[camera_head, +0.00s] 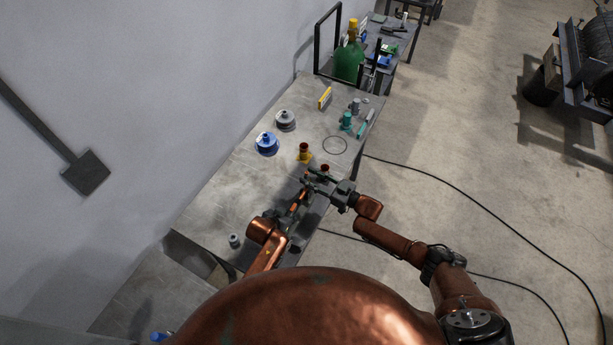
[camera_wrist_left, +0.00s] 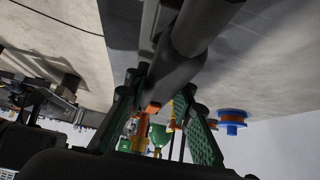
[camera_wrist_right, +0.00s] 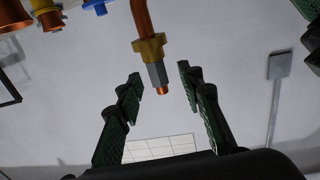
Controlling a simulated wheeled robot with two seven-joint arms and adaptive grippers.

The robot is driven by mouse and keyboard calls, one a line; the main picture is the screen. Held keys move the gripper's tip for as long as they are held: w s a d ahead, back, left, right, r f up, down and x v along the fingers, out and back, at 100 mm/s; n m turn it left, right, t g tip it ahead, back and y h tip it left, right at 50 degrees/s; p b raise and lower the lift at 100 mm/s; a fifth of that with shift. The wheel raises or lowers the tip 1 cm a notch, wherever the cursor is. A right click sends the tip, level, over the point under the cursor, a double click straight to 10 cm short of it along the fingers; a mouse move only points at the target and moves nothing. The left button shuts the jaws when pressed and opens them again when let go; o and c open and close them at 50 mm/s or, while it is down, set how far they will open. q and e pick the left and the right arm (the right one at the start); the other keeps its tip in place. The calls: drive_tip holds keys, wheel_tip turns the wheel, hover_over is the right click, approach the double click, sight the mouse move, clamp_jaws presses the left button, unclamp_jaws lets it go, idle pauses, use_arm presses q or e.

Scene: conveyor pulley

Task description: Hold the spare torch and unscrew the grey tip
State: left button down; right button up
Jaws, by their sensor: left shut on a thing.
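The spare torch shows in the left wrist view as a thick dark handle (camera_wrist_left: 187,35) running down between the fingers of my left gripper (camera_wrist_left: 160,97), which is shut on it. In the right wrist view its bent copper neck (camera_wrist_right: 142,18) comes down from the top, with a brass collar (camera_wrist_right: 149,47) and the grey hexagonal tip (camera_wrist_right: 157,73) below, ending in a short copper nozzle. My right gripper (camera_wrist_right: 158,78) is open, with one finger on each side of the grey tip and clear gaps between. In the head view my left gripper (camera_head: 303,190) and right gripper (camera_head: 322,181) are close together above the table's right edge.
On the workbench (camera_head: 225,195) stand a blue spool (camera_head: 266,144), a grey spool (camera_head: 285,121), a yellow-and-red piece (camera_head: 304,154) and teal parts (camera_head: 346,121). A green gas cylinder (camera_head: 348,63) stands at the far end. The bench's near left part is mostly clear.

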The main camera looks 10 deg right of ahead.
drive_tip(key=shift+v, duration=2.4)
drive_tip(key=w+r+n+h, duration=0.15)
drive_tip(key=w+h, duration=0.35)
drive_tip(key=w, duration=0.7)
wheel_tip(320, 180, up, 12)
drive_tip(key=n+g+h, duration=0.9)
drive_tip(key=n+g, duration=0.2)
drive_tip(key=n, duration=0.4)
hover_over(306, 173)
drive_tip(key=shift+w+d+f, duration=0.1)
drive_tip(key=shift+f, duration=6.05)
